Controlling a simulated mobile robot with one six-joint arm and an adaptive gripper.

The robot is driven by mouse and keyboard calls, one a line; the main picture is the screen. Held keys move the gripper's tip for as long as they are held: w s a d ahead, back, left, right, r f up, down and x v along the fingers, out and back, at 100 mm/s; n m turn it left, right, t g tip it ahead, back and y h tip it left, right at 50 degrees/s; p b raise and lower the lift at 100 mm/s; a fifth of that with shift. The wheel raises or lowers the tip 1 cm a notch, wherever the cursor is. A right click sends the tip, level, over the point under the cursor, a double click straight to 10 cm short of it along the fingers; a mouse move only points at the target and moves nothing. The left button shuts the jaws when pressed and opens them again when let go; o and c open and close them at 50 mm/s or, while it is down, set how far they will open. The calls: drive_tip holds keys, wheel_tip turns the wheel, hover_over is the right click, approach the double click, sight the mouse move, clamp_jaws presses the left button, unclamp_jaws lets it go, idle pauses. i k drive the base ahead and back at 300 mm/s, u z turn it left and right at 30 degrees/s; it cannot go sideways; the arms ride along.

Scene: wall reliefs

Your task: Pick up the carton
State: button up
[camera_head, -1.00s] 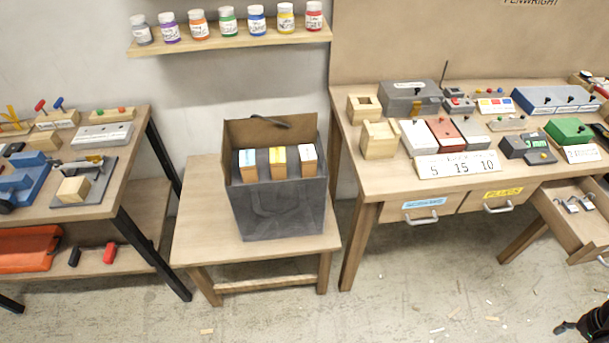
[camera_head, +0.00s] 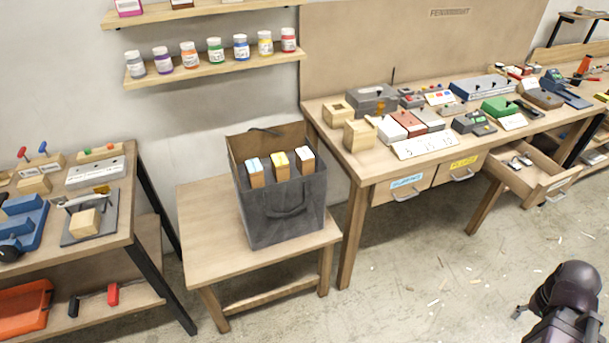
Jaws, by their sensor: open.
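Three upright cartons stand side by side in an open grey bag (camera_head: 287,222) on a small wooden table. The left carton (camera_head: 254,171) has a blue-marked top, the middle carton (camera_head: 280,165) a yellow-marked top, and the right carton (camera_head: 304,160) a mostly white top. Only their upper ends show; the bag's front hides the rest. My gripper (camera_head: 520,313) is partly in view at the lower right, dark, open and empty. It is well to the right of the bag and touches nothing that I can see.
The small table (camera_head: 205,235) has bare wood left of the bag. A cluttered workbench (camera_head: 365,170) stands to the right with an open drawer (camera_head: 530,180). A shelf of jars (camera_head: 205,65) hangs above. Another bench (camera_head: 110,215) stands left. The floor between is mostly clear.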

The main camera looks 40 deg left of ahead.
sight(306, 161)
drive_tip(key=z, duration=0.1)
drive_tip(key=k, duration=1.2)
drive_tip(key=u, duration=1.95)
drive_tip(key=i, duration=1)
drive_tip(key=u, duration=0.05)
